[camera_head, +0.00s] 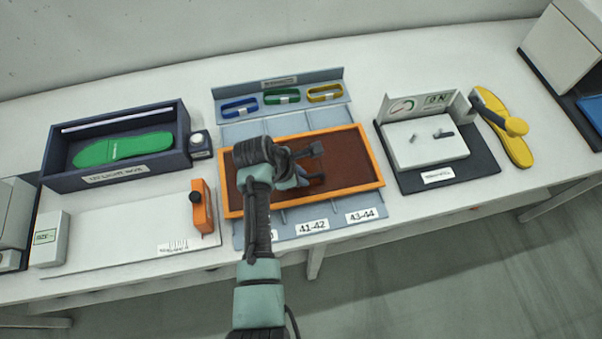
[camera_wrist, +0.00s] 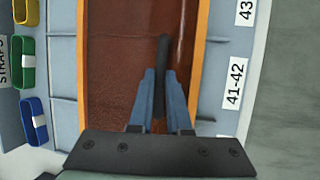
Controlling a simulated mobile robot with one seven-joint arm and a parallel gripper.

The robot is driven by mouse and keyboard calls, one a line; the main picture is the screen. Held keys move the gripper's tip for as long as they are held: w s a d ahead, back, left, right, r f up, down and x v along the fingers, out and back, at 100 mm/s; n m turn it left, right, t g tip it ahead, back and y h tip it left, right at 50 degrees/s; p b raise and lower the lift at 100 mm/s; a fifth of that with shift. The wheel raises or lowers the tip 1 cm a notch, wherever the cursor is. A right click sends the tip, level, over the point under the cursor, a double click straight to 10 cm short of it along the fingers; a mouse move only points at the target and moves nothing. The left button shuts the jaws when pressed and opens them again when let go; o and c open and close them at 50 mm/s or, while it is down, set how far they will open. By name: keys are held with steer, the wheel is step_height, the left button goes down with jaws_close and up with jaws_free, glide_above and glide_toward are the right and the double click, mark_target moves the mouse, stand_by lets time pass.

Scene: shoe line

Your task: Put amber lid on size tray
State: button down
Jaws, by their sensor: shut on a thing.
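The amber lid (camera_head: 348,160) is a brown see-through panel in an orange frame. It lies over the middle of the grey-blue size tray (camera_head: 338,228), slightly turned against it in the head view. In the wrist view the lid (camera_wrist: 112,75) spans the tray (camera_wrist: 221,55), whose dividers show on both sides. My gripper (camera_wrist: 161,80) is shut on the lid's dark bar handle (camera_wrist: 163,48). My arm hides part of the lid and the left front label in the head view. Whether the lid rests on the tray or hovers is unclear.
Blue, green and yellow straps (camera_head: 282,96) lie behind the lid. A dark box (camera_head: 115,178) with a green insole stands left, near an orange block (camera_head: 203,207). A gauge station (camera_head: 425,150) and a yellow insole (camera_head: 512,140) are right.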

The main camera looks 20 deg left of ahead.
steer(key=c, duration=0.8)
jaws_free()
steer(key=shift+f, duration=0.1)
steer(key=v, duration=1.3)
steer(key=shift+a, duration=0.1)
